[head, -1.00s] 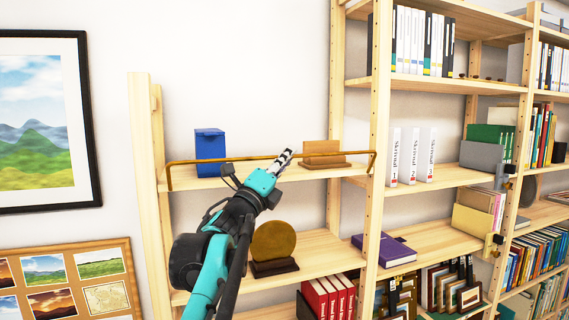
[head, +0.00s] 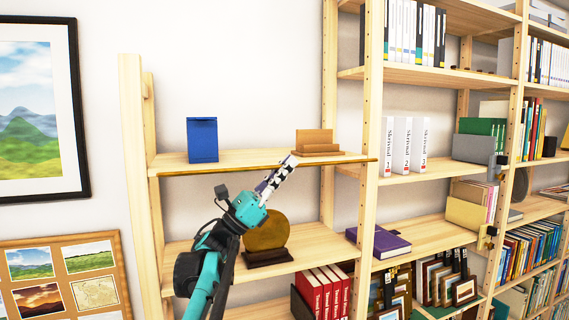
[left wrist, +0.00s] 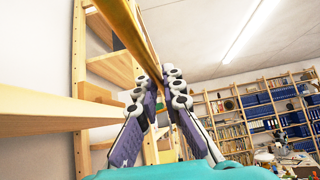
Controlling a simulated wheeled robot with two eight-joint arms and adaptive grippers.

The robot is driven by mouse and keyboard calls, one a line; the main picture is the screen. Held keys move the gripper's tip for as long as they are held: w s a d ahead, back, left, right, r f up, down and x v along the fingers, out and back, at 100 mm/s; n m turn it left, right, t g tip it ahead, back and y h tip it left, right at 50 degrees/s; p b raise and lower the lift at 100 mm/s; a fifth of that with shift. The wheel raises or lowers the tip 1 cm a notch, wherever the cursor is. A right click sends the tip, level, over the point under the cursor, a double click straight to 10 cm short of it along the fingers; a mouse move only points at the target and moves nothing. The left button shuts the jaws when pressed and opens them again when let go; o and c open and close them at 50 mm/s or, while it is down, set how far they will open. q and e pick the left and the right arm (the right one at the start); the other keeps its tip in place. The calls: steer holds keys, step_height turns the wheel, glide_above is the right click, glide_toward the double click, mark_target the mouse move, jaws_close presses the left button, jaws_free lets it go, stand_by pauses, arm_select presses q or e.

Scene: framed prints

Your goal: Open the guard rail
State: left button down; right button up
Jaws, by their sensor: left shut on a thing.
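The brass guard rail (head: 215,170) runs along the front edge of the upper left shelf (head: 172,158), level with the board. My left gripper (head: 287,166) is at the rail, right of its middle, with its fingers closed on it. In the left wrist view the gold rail (left wrist: 138,40) comes down from the top and passes between the two fingers of my left gripper (left wrist: 160,82). Behind the rail stand a blue box (head: 202,140) and a wooden stand (head: 314,141). My right gripper is not in view.
The shelf below holds a round bronze plaque (head: 268,232) on a dark base, close to my left arm. A purple book (head: 385,243) lies on the shelf to the right. Wooden uprights (head: 371,105) flank the bay. Framed pictures hang on the left wall.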

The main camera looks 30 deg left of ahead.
arm_select(q)
steer(key=shift+f+m+g+h, duration=0.25)
steer(key=shift+m+g+h, duration=0.35)
steer(key=shift+m, duration=0.25)
steer(key=shift+f+m+g+h, duration=0.25)
steer(key=shift+m+g+h, duration=0.3)
steer(key=shift+m, duration=0.35)
steer(key=shift+f+m+g+h, duration=0.25)
steer(key=shift+m+g+h, duration=0.2)
steer(key=shift+m+g, duration=0.3)
steer(key=shift+m, duration=0.3)
steer(key=c, duration=1.6)
jaws_free()
steer(key=shift+c, duration=0.2)
steer(key=v, duration=1.2)
